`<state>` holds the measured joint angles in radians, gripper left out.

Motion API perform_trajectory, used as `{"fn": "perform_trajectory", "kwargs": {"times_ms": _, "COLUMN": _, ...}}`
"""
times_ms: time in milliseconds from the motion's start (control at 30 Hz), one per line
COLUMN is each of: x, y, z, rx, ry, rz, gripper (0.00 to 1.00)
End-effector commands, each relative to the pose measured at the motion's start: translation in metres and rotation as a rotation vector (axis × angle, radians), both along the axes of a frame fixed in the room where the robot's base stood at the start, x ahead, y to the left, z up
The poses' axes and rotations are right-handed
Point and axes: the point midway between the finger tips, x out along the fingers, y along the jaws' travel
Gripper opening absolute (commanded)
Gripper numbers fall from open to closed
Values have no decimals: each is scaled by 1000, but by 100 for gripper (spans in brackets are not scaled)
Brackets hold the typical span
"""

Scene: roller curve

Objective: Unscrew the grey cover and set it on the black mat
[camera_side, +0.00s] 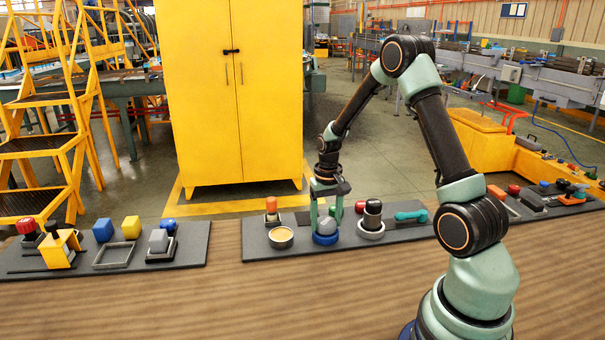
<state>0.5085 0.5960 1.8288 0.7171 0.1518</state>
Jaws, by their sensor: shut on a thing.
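A grey domed cover (325,227) sits on a round blue base (326,240) on the middle dark board (400,234). My gripper (326,222) points straight down over it. Its two green fingers stand on either side of the cover and are shut on it. The cover looks upright and still at its blue base; I cannot tell how loose it is. I cannot single out a separate black mat from the dark boards on the bench.
Another dark board (195,246) with several blocks lies left. The wooden bench front (200,305) is clear.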

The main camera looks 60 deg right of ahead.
Motion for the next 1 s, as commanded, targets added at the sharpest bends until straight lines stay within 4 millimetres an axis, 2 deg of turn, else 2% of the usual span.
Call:
{"fn": "perform_trajectory", "kwargs": {"times_ms": 167, "x": 0, "y": 0, "z": -2, "rx": -1, "ry": -2, "rz": 60, "gripper": 1}}
{"fn": "perform_trajectory", "kwargs": {"times_ms": 600, "x": 0, "y": 0, "z": -2, "rx": -1, "ry": -1, "rz": 592, "gripper": 1}}
{"fn": "perform_trajectory", "kwargs": {"times_ms": 700, "x": 0, "y": 0, "z": -3, "rx": -1, "ry": -1, "rz": 643, "gripper": 1}}
{"fn": "perform_trajectory", "kwargs": {"times_ms": 1000, "x": 0, "y": 1, "z": -3, "rx": 0, "ry": 0, "rz": 654, "gripper": 1}}
